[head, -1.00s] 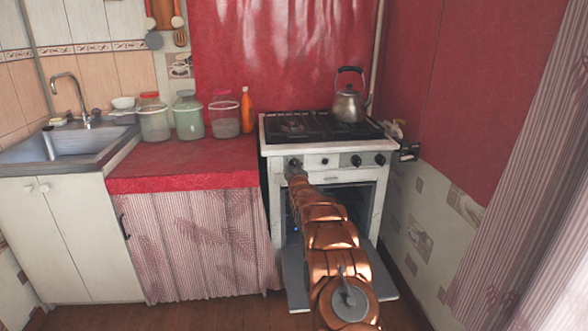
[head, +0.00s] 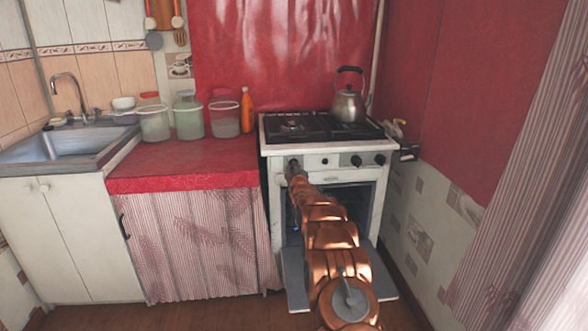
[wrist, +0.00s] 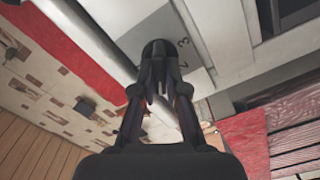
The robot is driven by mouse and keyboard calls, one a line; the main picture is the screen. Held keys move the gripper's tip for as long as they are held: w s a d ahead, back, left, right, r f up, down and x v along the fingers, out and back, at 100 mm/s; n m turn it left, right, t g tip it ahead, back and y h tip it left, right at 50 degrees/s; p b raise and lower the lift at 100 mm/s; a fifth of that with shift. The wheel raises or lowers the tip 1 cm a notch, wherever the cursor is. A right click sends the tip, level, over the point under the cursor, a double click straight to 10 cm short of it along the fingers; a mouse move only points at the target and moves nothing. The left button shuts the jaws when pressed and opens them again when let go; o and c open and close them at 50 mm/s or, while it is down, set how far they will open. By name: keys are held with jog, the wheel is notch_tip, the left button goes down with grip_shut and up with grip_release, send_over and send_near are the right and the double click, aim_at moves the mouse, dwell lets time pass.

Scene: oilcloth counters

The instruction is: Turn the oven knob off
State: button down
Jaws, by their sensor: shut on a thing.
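The white stove (head: 335,147) stands at the centre right in the head view, with black knobs along its front panel. My gripper (head: 295,172) is at the leftmost knob and mostly covers it. In the wrist view, my gripper (wrist: 158,88) has its two dark fingers closed on a round black knob (wrist: 158,50). Numbers show on the grey panel beside the knob. The knob's pointer mark is hidden, so its setting cannot be read. Two other black knobs, the nearer one (head: 356,161) and the far right one (head: 380,159), are untouched.
The oven door (head: 296,282) hangs open below my arm. A metal kettle (head: 348,106) stands on the hob. A red counter (head: 185,172) with jars and an orange bottle (head: 246,110) is to the left. A wall closes off the right side.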

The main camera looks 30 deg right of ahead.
jog(key=m, duration=1.1)
jog(key=shift+d, duration=0.1)
jog(key=shift+m, duration=0.5)
jog(key=c, duration=1.2)
grip_release()
jog(key=shift+s, duration=0.1)
